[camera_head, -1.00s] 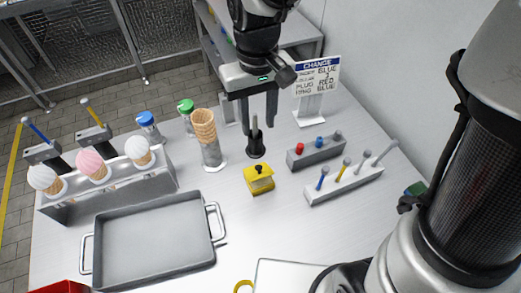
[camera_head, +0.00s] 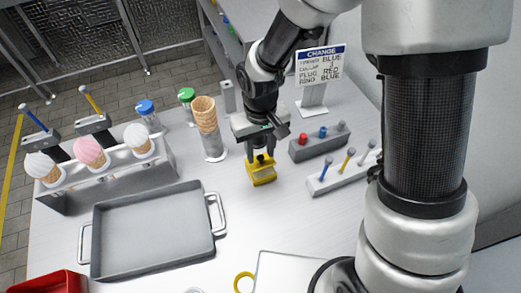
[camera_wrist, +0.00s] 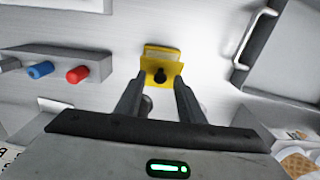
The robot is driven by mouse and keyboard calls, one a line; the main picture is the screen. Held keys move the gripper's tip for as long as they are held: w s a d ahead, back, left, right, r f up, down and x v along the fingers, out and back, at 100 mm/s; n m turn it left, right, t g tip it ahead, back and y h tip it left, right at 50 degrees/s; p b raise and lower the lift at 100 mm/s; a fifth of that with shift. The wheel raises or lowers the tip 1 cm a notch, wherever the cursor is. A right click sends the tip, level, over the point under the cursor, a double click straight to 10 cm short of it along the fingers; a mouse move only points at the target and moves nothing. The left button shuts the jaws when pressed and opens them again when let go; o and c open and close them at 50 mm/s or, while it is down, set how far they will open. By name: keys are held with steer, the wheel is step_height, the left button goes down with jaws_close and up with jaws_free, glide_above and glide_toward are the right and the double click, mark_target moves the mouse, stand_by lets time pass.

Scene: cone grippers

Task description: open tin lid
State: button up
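The yellow tin (camera_head: 262,175) stands on the table, right of the grey tray. I cannot tell how far the fingertips are above the lid.
The grey tray (camera_head: 97,243) is at left, with an ice-cream cone rack (camera_head: 60,204) behind it. A stack of cones (camera_head: 205,115) stands close left of my gripper. A plug block (camera_head: 306,153) and a rod block (camera_head: 328,184) are at right. A sign (camera_head: 320,66) stands behind.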

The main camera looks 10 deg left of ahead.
steer(key=shift+f, duration=0.15)
steer(key=shift+c, duration=0.4)
jaws_close()
